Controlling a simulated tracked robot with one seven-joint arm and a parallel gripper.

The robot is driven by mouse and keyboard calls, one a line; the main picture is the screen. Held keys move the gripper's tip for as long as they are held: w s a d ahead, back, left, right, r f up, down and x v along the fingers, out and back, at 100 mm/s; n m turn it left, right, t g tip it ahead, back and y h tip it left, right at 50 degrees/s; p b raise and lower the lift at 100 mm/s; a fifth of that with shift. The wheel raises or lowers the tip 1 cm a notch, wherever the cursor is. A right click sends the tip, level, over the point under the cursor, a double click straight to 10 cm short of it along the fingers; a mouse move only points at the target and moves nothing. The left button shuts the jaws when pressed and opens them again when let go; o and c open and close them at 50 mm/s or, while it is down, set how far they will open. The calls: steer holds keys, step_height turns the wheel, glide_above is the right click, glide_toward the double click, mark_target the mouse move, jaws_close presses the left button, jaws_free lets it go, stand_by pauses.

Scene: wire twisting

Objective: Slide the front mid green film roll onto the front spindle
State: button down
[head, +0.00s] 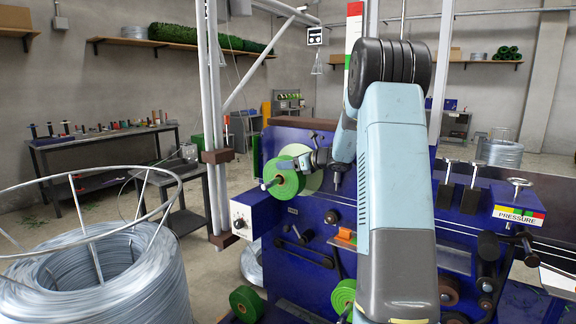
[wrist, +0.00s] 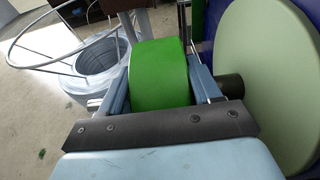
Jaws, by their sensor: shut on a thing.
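The green film roll (head: 285,180) is between the fingers of my gripper (head: 278,175), in front of the blue machine's upper left. In the wrist view the roll (wrist: 160,76) is upright, with one finger on each side of it. A large pale green disc (head: 312,180) stands behind the roll; it fills the right of the wrist view (wrist: 265,75). A short dark spindle (wrist: 231,88) sticks out from the disc toward the right finger. A gap shows between roll and disc. The roll's core is hidden, so I cannot tell whether the spindle enters it.
Two more green rolls sit lower, at the left (head: 246,303) and beside my arm (head: 343,296). A white-fronted control box (head: 241,219) is below the held roll. A large wire coil (head: 110,280) in a wire frame stands at the left. Open floor lies between.

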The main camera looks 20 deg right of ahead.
steer(key=shift+w+d+r, duration=0.1)
steer(key=shift+w+d, duration=0.2)
steer(key=shift+d, duration=0.15)
steer(key=shift+c, duration=0.7)
jaws_free()
steer(key=shift+s, duration=0.1)
steer(key=v, duration=1.3)
steer(key=shift+s, duration=0.3)
steer(key=shift+d, duration=0.1)
